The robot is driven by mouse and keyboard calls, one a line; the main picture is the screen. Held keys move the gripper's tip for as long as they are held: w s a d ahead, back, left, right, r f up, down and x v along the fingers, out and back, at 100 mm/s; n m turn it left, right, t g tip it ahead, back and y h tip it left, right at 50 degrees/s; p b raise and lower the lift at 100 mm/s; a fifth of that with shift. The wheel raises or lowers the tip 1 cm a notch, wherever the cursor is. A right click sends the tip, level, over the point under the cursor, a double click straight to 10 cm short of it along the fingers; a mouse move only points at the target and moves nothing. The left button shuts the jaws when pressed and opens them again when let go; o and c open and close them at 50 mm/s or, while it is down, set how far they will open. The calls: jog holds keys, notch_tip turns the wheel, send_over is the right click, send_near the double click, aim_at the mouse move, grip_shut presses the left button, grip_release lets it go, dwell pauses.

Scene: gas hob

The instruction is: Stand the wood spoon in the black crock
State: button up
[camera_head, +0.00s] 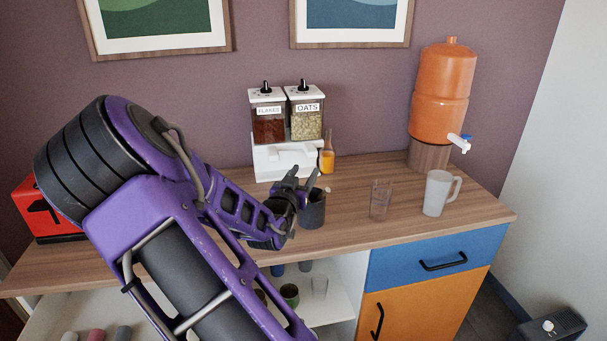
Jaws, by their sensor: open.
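The black crock (313,212) stands upright on the wooden counter, in front of the white dispenser. A small pale tip (327,189) shows at the crock's right rim. It may be the end of the wood spoon standing in the crock, but it is too small to be sure. No other part of a spoon is visible. Nothing shows between the fingers.
On the counter (350,232) a clear glass (380,199) and a frosted mug (437,193) stand right of the crock. Behind are the flakes and oats dispenser (288,135), an orange bottle (327,158) and an orange water jug (443,95). A red box (45,215) is far left.

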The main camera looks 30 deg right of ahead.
jog(key=shift+s+a, duration=0.1)
jog(key=shift+a, duration=0.05)
jog(key=p+v, duration=0.6)
jog(key=v, duration=1.1)
jog(key=shift+a, duration=0.1)
dwell(0.4)
